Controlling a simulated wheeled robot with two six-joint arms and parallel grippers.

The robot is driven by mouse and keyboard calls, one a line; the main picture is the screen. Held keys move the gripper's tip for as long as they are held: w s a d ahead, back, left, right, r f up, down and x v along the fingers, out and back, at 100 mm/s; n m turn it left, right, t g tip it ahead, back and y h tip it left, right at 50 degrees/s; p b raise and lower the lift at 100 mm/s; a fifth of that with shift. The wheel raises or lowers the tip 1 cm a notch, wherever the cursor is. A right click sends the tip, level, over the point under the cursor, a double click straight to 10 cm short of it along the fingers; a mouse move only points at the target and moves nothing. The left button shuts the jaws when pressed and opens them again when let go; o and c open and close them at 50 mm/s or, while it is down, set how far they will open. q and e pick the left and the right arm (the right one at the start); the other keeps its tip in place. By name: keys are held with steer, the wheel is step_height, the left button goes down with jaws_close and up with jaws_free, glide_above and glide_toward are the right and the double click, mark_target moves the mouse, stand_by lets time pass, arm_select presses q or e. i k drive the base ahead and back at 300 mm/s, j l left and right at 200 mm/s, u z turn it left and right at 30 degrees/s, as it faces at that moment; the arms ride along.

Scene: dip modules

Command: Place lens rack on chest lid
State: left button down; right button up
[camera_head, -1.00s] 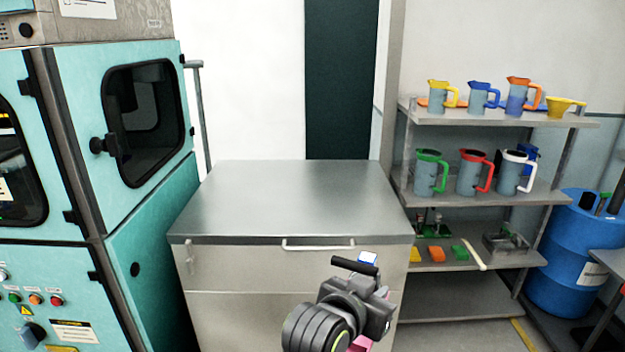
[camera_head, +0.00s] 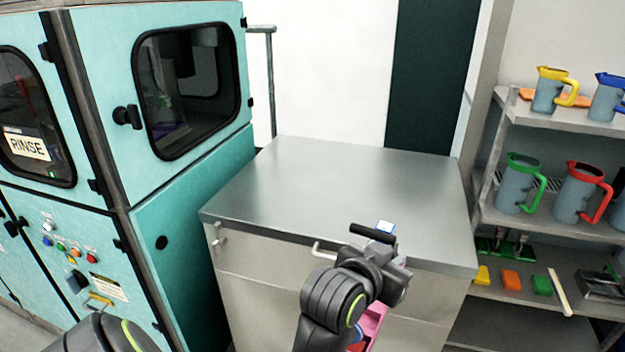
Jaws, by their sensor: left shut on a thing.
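The chest lid (camera_head: 345,185) is a bare, flat grey metal top on a pale metal chest, in the middle of the head view. My left gripper (camera_head: 378,262) is in front of the chest's front edge, at the lower middle. It is shut on a pink thing that seems to be the lens rack (camera_head: 372,324), with a bit of blue beside it. The rack hangs below the wrist, mostly hidden by my arm and low in front of the chest. The fingertips are hidden. My right gripper is not in view.
A teal machine (camera_head: 190,195) with dark windows stands close on the chest's left. A shelf unit (camera_head: 530,210) with colored jugs stands on its right. A handle (camera_head: 322,250) sticks out from the chest front. The whole lid is clear.

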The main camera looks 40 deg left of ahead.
mark_target(331, 197)
steer(key=i+u, duration=0.15)
steer(key=u, duration=0.65)
